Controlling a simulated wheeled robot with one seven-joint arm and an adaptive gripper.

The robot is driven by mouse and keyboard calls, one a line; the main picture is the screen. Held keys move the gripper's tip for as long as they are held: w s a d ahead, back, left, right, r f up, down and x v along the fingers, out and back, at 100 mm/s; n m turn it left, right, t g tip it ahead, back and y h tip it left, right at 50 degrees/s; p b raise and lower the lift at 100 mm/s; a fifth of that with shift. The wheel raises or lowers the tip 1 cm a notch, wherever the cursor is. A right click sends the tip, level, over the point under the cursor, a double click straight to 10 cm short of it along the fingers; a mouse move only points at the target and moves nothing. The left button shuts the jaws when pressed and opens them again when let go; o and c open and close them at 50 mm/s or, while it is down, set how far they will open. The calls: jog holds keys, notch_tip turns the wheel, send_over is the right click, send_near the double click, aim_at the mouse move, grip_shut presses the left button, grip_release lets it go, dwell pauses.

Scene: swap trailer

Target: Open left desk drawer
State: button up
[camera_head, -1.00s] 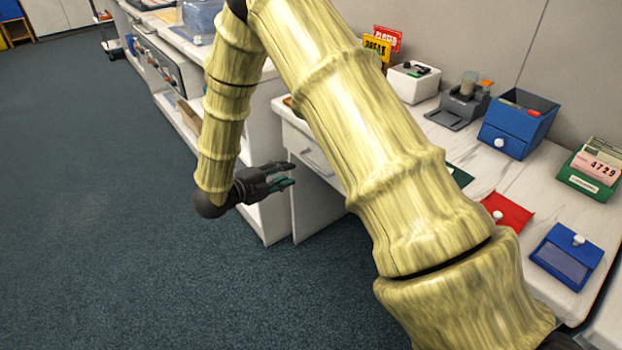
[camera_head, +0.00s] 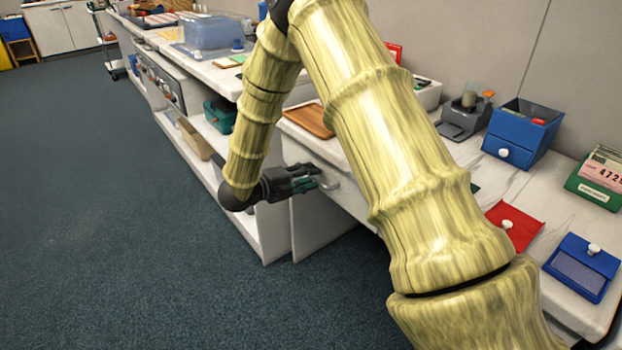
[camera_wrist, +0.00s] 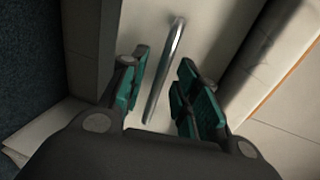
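The left desk drawer (camera_head: 347,194) has a white front below the desk top, partly hidden behind my arm in the head view. Its metal bar handle (camera_head: 328,183) shows at my fingertips. In the wrist view the handle (camera_wrist: 165,70) stands between the two green-padded fingers, with gaps on both sides. My gripper (camera_head: 318,180) is open around the handle and is not closed on it; it also shows in the wrist view (camera_wrist: 164,92). The drawer appears shut.
A brown wooden tray (camera_head: 310,119) lies on the desk top above the drawer. Open shelving (camera_head: 205,150) runs left. The floor in front is clear.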

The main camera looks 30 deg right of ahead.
jog(key=shift+x, duration=0.75)
grip_shut()
jog(key=shift+a, duration=0.1)
